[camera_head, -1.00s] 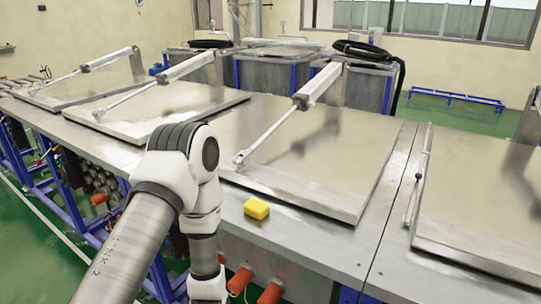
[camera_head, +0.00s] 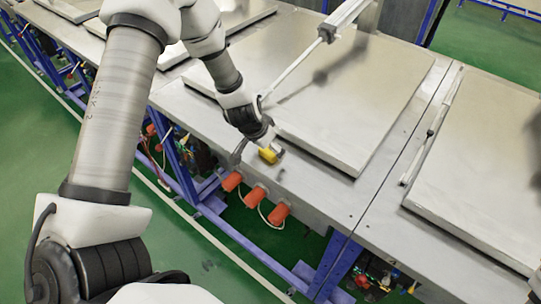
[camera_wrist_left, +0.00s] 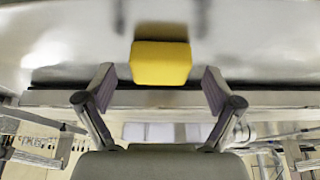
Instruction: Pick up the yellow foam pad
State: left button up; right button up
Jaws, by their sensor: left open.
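The yellow foam pad (camera_head: 268,155) lies on the front ledge of the metal bench (camera_head: 340,205), in front of a large lid. In the left wrist view the pad (camera_wrist_left: 160,63) is a rounded yellow block, centred just beyond the fingertips. My left gripper (camera_head: 258,153) is at the pad in the head view, and the pad is partly hidden by it there. In the left wrist view the gripper (camera_wrist_left: 158,85) is open, its two fingers spread wider than the pad, one to each side. My right gripper is not in view.
A flat metal lid (camera_head: 335,100) with a pneumatic strut (camera_head: 320,40) lies behind the pad. Another lid (camera_head: 480,170) lies to the right. Several orange caps (camera_head: 255,197) stick out below the bench's front edge. The green floor in front is open.

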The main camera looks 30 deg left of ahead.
pick_arm(q)
jog(key=shift+w+f, duration=0.3)
jog(key=shift+f, duration=0.25)
jog(key=shift+r, duration=0.15)
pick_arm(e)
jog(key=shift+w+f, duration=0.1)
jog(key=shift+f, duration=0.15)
pick_arm(q)
jog(key=shift+s, duration=0.15)
jog(key=c, duration=0.5)
jog(key=shift+s+r, duration=0.1)
jog(key=c, duration=0.5)
jog(key=shift+c, duration=0.2)
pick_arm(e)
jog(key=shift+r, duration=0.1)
